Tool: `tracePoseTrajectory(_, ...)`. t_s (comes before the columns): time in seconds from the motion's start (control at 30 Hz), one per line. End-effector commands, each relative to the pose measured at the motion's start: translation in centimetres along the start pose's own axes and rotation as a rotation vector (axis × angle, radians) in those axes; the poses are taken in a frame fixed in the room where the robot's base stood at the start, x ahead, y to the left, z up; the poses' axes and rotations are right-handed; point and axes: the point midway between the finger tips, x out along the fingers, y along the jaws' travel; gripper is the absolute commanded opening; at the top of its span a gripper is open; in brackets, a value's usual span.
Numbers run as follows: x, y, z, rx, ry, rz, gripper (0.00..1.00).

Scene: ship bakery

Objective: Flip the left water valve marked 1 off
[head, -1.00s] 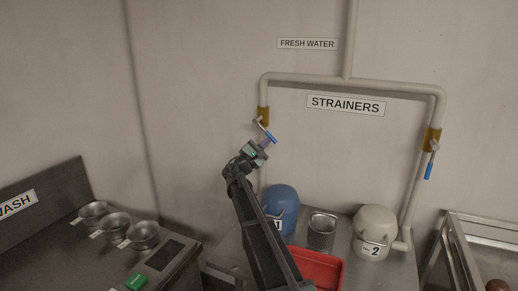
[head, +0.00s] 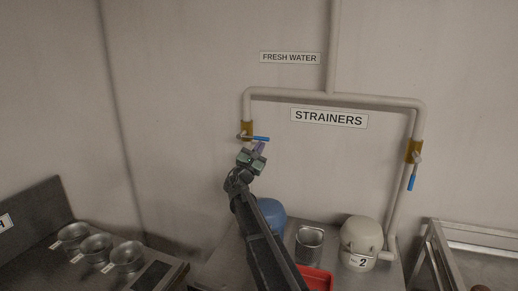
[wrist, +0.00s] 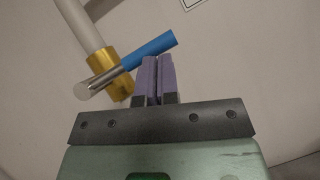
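The left water valve has a brass body (head: 247,127) on the left pipe branch. Its blue lever (head: 261,139) sticks out to the right, about level, across the pipe. In the wrist view the blue lever (wrist: 150,50) and brass body (wrist: 110,73) lie just beyond my fingertips. My gripper (head: 258,149) is just under the lever. Its purple fingers (wrist: 159,60) are together with nothing between them, tips at or touching the lever's lower side; contact is not certain. The blue strainer (head: 270,209) below is partly hidden by my arm, and its number does not show.
The right valve's blue lever (head: 411,183) hangs down along its pipe. The cream strainer marked 2 (head: 361,236), a metal cup (head: 309,243) and a red tray (head: 318,278) stand below. Several metal bowls (head: 95,246) are at left. The wall around the lever is clear.

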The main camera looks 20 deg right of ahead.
Motion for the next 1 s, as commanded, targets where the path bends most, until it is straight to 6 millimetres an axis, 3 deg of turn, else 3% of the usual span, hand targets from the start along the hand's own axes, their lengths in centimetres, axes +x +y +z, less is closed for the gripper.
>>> tracePoseTrajectory(0.67,-0.1,-0.3,-0.1,0.0,-0.002,-0.002,0.0)
tracePoseTrajectory(0.93,-3.1,-1.8,-3.6,0.0,-0.001,-0.001,0.0)
tracePoseTrajectory(1.0,-4.7,-2.0,-3.1,0.0,-0.001,0.001,0.0)
